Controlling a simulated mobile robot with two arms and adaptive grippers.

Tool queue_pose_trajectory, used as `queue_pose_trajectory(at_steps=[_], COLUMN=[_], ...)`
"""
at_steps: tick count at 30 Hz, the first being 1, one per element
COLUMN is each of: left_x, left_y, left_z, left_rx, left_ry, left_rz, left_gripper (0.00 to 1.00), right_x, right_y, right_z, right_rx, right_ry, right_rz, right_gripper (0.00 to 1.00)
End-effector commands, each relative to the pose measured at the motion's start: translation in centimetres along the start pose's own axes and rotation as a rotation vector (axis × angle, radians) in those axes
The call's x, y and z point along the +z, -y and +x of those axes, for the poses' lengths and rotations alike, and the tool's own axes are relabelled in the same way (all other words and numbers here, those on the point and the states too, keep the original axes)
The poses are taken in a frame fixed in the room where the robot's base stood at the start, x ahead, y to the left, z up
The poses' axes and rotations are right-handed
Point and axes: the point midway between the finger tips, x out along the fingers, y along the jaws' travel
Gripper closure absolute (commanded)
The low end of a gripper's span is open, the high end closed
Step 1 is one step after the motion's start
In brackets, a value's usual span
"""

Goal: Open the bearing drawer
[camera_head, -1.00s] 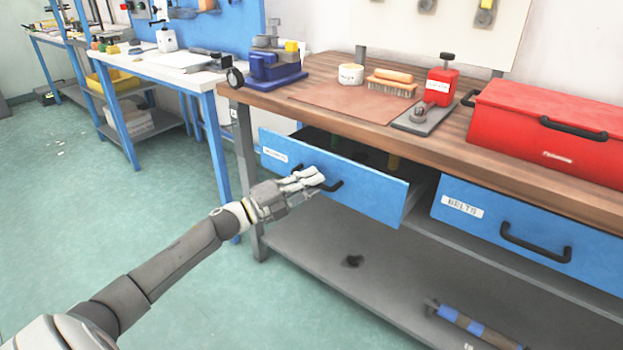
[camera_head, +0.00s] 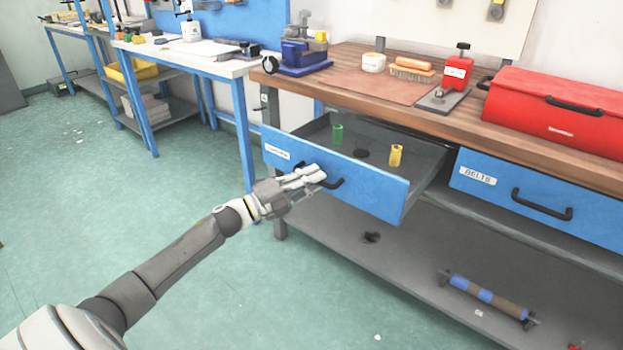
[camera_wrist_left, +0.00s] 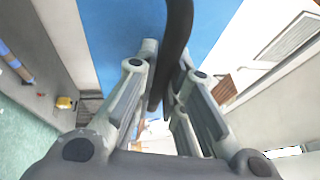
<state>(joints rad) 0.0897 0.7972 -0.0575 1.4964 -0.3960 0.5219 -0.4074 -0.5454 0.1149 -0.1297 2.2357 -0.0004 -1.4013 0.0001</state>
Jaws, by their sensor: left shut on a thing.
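The blue-fronted drawer (camera_head: 375,188) on the left under the wooden bench is pulled well out. Its label (camera_head: 277,153) is too small to read. Inside it are a green cylinder (camera_head: 337,134), a yellow cylinder (camera_head: 396,155) and a dark round part (camera_head: 361,153). My left gripper (camera_head: 314,177) is shut on the drawer's black handle (camera_head: 336,183), in front of the drawer. In the left wrist view the handle (camera_wrist_left: 177,40) runs between the two fingers against the blue front. My right gripper is not in view.
A closed blue drawer labelled BELTS (camera_head: 590,213) is to the right. The bench top (camera_head: 480,122) holds a red toolbox (camera_head: 560,110), a brush (camera_head: 412,70) and a blue vise (camera_head: 302,55). A grey lower shelf (camera_head: 400,262) holds a blue-brown roller (camera_head: 485,297).

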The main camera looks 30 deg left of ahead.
Motion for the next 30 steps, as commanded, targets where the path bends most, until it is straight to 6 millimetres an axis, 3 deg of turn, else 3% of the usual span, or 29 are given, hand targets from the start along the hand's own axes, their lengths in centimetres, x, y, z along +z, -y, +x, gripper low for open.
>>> queue_pose_trajectory(at_steps=[5,6,8,20,30], left_x=[-0.1,-0.1,-0.1,0.0,-0.1], left_y=[-0.1,-0.1,-0.1,-0.1,-0.2], left_z=[0.0,0.0,0.0,-0.3,-5.2], left_rx=[0.001,0.001,0.001,0.001,0.005], left_ry=[-0.002,-0.002,-0.002,0.0,0.0], left_rz=[0.0,0.0,0.0,-0.001,-0.003], left_gripper=[1.0,0.87,0.8,0.79,0.79], right_x=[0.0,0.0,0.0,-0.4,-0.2], right_y=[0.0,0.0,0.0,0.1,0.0], right_z=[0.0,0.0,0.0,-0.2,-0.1], right_rx=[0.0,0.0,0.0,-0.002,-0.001], right_ry=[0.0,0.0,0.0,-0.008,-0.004], right_rz=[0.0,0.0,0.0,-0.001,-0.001], right_gripper=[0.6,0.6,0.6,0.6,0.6])
